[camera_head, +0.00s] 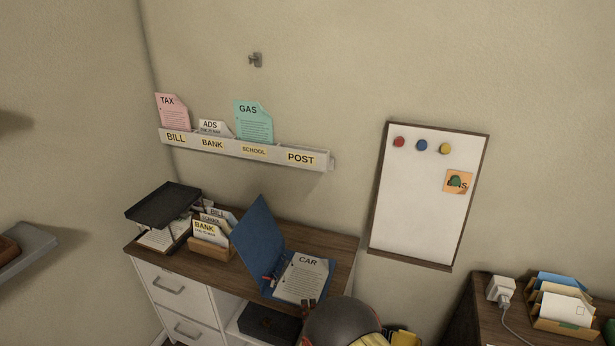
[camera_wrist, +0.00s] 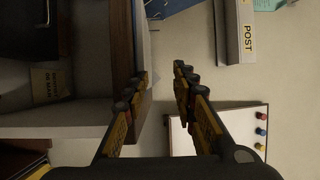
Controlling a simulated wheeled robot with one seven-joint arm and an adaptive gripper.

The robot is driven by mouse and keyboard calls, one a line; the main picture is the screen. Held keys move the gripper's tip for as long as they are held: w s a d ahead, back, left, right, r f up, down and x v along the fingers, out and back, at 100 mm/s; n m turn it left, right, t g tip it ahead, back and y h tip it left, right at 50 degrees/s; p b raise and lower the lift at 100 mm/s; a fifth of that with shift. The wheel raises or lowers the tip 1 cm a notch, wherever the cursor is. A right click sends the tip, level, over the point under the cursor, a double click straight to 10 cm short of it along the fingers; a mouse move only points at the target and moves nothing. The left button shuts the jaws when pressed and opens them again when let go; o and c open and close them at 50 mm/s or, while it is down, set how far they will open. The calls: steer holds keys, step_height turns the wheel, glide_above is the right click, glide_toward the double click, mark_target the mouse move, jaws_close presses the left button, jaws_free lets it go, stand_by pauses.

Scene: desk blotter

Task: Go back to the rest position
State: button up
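My gripper (camera_wrist: 161,86) is open in the wrist view, with its two black and yellow fingers apart and nothing held between them. Bare wall shows through the gap. In the head view, part of my arm is at the bottom middle, in front of the desk's right end, and hides some of it. Small dark tips show just below the CAR paper (camera_head: 303,278); whether they touch anything cannot be told. The paper lies in an open blue binder (camera_head: 257,240) on the wooden desk (camera_head: 208,268).
A black tray (camera_head: 163,205) and a letter sorter (camera_head: 211,246) stand on the desk. Above are a wall rack (camera_head: 240,148) with papers and a whiteboard (camera_head: 425,205) with magnets. A second table (camera_head: 483,317) at right holds a charger (camera_head: 500,290) and envelopes. Wall space between is clear.

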steer(key=w+d+r+m+g+h+p, duration=0.1)
steer(key=w+d+r+m+h+p, duration=0.15)
steer(key=d+r+m+h, duration=1)
steer(key=s+d+r+m+g+h, duration=0.2)
steer(key=s+d+r+m+g, duration=0.25)
steer(key=d+r+m, duration=0.35)
steer(key=s+d+r+m+g+h, duration=0.1)
steer(key=s+d+r+m+g, duration=0.4)
steer(key=d, duration=0.5)
steer(key=s+d+r+m+g+y, duration=0.1)
steer(key=s+m+g+y, duration=0.15)
steer(key=s+m, duration=0.45)
steer(key=s+d+r+m+g+y, duration=0.1)
steer(key=s+d+m+g+y, duration=0.15)
steer(key=s+m, duration=0.5)
steer(key=s+a+r+m+t+y, duration=0.1)
steer(key=s+a+r+m+y, duration=0.1)
steer(key=s+a+m+y, duration=0.2)
steer(key=s+a+r+m+t+y, duration=0.2)
steer(key=s+a+r+m+y, duration=0.1)
steer(key=a+m, duration=0.8)
steer(key=shift+s+y+b, duration=0.35)
steer(key=shift+s+y, duration=0.4)
steer(key=shift+y, duration=0.2)
